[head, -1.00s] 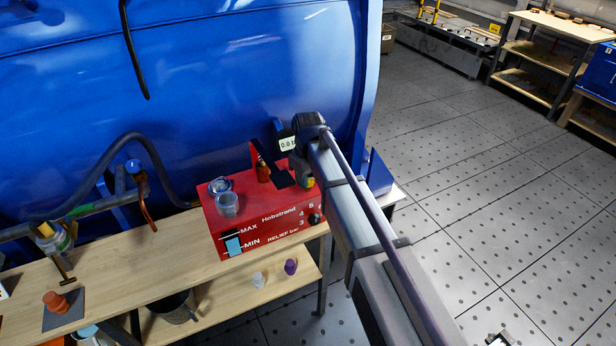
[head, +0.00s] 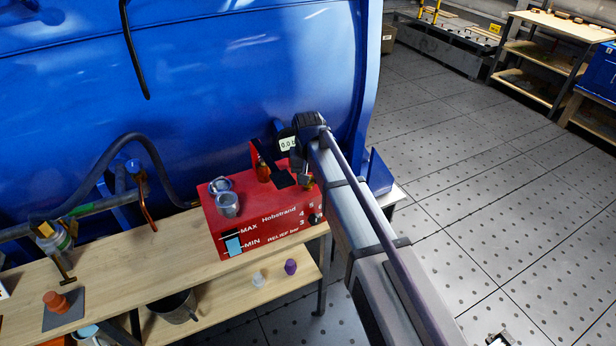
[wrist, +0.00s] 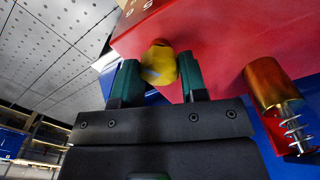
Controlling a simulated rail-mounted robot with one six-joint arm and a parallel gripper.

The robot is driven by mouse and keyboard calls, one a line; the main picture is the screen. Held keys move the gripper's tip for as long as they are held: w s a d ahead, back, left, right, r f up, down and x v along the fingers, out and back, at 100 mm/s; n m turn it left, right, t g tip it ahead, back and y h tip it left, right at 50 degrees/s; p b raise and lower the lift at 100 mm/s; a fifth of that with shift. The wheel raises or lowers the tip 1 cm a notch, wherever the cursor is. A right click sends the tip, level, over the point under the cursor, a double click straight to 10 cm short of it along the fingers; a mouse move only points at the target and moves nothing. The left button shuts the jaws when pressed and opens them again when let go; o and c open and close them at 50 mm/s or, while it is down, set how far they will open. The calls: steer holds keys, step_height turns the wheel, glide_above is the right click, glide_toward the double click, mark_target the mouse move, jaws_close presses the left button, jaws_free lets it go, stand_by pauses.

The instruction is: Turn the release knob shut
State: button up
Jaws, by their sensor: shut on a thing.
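The release knob, a yellow rounded knob (wrist: 158,62) with a pale mark, is on the red pump box (wrist: 220,35) in the wrist view. My gripper (wrist: 159,80) is shut on it, one dark green finger on each side. In the head view the red pump box (head: 262,238) stands on the bench, and a little of the yellow knob (head: 307,183) shows below my wrist. My arm hides most of the knob and fingers there. The knob's exact turn angle is hard to tell.
A brass cylinder with a spring (wrist: 266,85) is close right of the gripper in the wrist view. A small display (head: 288,144) reads about 0.0. The blue tank (head: 220,80) rises behind.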

stand_by(0.4)
steer(key=o, duration=0.9)
step_height(320, 180, up, 11)
steer(key=p, duration=1)
steer(key=shift+f+p, duration=0.1)
steer(key=shift+p, duration=0.3)
